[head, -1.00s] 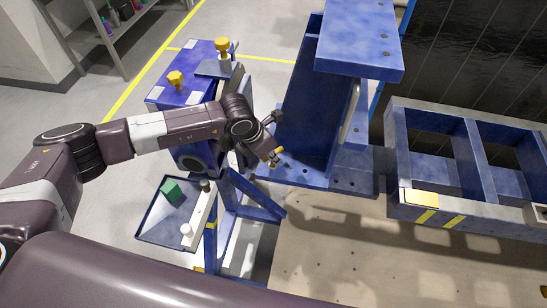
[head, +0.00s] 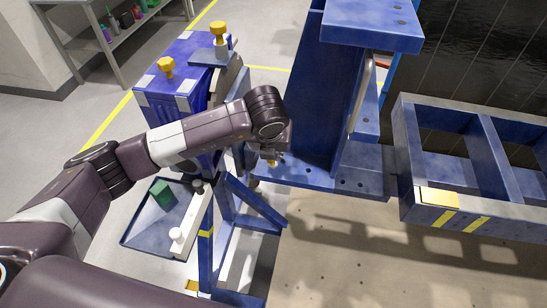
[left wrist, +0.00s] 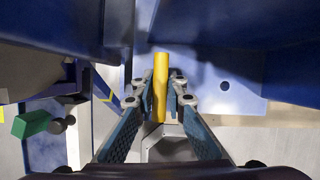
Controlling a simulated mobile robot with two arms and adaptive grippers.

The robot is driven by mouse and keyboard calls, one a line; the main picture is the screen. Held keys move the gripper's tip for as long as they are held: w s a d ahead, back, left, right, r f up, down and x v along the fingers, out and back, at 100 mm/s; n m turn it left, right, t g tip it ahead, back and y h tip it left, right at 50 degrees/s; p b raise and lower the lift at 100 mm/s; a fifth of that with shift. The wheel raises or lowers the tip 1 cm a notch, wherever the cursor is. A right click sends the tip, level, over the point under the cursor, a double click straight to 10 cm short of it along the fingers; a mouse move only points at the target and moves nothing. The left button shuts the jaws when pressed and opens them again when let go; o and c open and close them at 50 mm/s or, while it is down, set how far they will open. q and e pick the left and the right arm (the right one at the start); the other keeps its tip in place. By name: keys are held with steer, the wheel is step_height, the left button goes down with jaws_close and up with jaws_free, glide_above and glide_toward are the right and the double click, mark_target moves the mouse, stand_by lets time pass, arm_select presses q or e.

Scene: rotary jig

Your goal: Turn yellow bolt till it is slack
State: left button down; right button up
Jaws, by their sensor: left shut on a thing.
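The yellow bolt (left wrist: 160,88) stands between the two fingers of my left gripper (left wrist: 160,100) in the left wrist view, with a finger against each side. My left gripper is shut on it. In the head view, the left gripper (head: 273,157) points down at the near left corner of the blue upright frame (head: 318,95). My right gripper is not in view.
Two other yellow-headed bolts (head: 166,66) and (head: 218,29) stand on the blue unit at the back left. A blue tray (head: 145,233) holds a green block (head: 161,194). A blue open frame (head: 408,165) lies at the right. The beige plate (head: 330,250) in front is mostly clear.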

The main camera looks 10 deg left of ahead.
arm_select(q)
steer(key=shift+w+a+r+n, duration=0.15)
steer(key=shift+a+n, duration=0.1)
steer(key=shift+n, duration=0.15)
steer(key=c, duration=1.8)
jaws_free()
steer(key=shift+a, duration=0.1)
steer(key=shift+c, duration=0.2)
steer(key=shift+o, duration=0.9)
steer(key=shift+d, duration=0.2)
steer(key=shift+s+r, duration=0.1)
steer(key=shift+s, duration=0.1)
steer(key=v, duration=1.1)
steer(key=shift+s+r, duration=0.2)
steer(key=shift+r, duration=0.05)
steer(key=shift+d, duration=0.1)
